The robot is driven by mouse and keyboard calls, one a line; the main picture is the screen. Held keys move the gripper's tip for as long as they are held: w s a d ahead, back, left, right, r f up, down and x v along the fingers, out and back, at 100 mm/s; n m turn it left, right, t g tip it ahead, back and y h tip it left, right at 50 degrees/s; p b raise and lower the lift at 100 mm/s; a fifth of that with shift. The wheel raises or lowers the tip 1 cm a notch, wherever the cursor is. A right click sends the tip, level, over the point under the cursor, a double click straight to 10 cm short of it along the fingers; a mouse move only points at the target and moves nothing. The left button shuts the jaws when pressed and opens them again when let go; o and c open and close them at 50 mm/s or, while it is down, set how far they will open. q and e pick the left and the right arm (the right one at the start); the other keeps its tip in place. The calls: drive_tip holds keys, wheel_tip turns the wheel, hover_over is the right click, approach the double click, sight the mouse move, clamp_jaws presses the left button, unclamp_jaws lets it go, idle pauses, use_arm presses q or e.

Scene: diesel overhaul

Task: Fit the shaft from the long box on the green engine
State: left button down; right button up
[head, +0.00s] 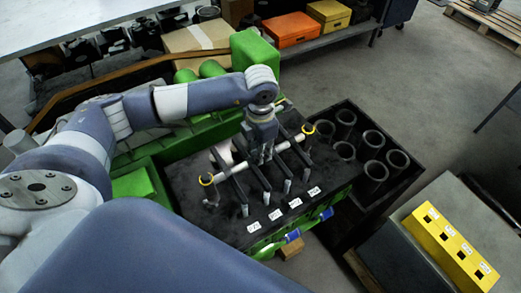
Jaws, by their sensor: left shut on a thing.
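The green engine (145,188) stands in front of me, with a dark top deck (222,222) that carries several dark upright brackets. The pale shaft (285,145) runs slantwise across these brackets, from lower left to upper right. A yellow ring shows near each end of it. My left gripper (263,157) reaches down from above and is shut on the shaft near its middle; the fingertips are partly hidden among the brackets. I cannot tell whether the shaft rests in the brackets or is just above them. My right gripper is not in view. I cannot make out the long box.
A dark crate (418,168) with several grey cylinders stands right of the engine. A yellow block with labels (452,247) lies on a stand at lower right. Orange (290,29) and yellow (328,13) boxes sit on a shelf at the back.

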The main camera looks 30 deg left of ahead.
use_arm(q)
drive_tip(key=shift+b, duration=0.4)
idle(0.8)
drive_tip(key=shift+f+b, duration=0.85)
idle(0.7)
drive_tip(key=c, duration=1.4)
unclamp_jaws()
